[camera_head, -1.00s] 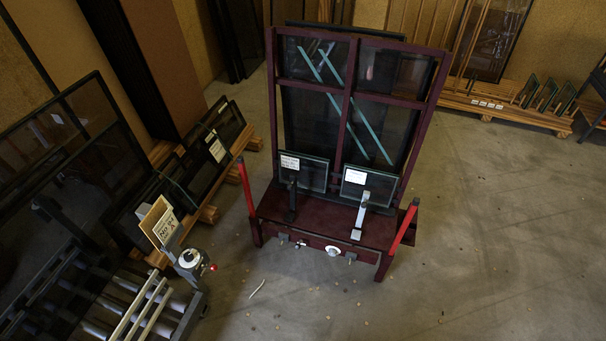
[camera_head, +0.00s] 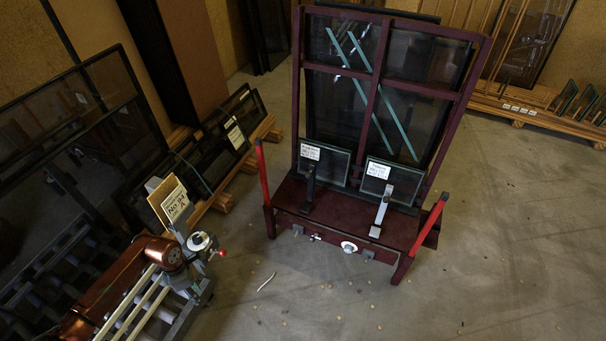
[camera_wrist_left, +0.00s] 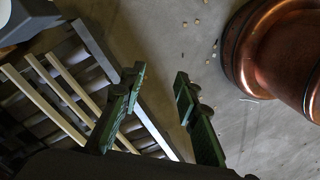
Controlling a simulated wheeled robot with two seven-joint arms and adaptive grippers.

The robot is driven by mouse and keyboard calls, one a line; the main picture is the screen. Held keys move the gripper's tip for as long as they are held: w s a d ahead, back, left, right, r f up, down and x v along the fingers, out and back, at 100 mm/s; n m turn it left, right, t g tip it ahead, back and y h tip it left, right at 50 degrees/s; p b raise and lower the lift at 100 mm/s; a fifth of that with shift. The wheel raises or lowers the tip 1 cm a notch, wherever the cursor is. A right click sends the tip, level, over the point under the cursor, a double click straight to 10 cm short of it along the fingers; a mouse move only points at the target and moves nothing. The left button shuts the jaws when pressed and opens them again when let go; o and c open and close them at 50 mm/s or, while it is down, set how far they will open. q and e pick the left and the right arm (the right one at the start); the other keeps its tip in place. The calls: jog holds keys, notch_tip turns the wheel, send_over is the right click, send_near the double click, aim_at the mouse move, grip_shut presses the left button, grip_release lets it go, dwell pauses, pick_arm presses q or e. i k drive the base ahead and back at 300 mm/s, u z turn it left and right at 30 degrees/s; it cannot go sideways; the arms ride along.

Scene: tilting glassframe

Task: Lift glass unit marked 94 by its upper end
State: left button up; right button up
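A card that seems to read No 94 A (camera_head: 174,203) stands at the end of a roller table at the left. A large dark-framed glass pane (camera_head: 118,75) leans behind that table. Two small glass units, left (camera_head: 333,170) and right (camera_head: 403,177), stand on the ledge of a dark red frame (camera_head: 296,100); their white labels are too small to read surely. My copper-coloured left arm is low at the left, beside the card. In the left wrist view my left gripper (camera_wrist_left: 158,78) is open and empty, above the floor by the rollers. My right gripper is out of view.
A post with a white knob (camera_head: 199,241) and red ball is close to my left arm. Red posts (camera_head: 263,175) flank the red frame. More panes lean on a wooden rack (camera_head: 236,165). The floor (camera_head: 480,260) at right is clear.

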aim_at(332, 162)
jog(key=u, duration=0.7)
jog(key=i, duration=1.4)
jog(key=z, duration=0.9)
jog(key=i, duration=0.85)
jog(key=z, duration=1.15)
jog(key=i, duration=0.25)
jog(key=z, duration=0.2)
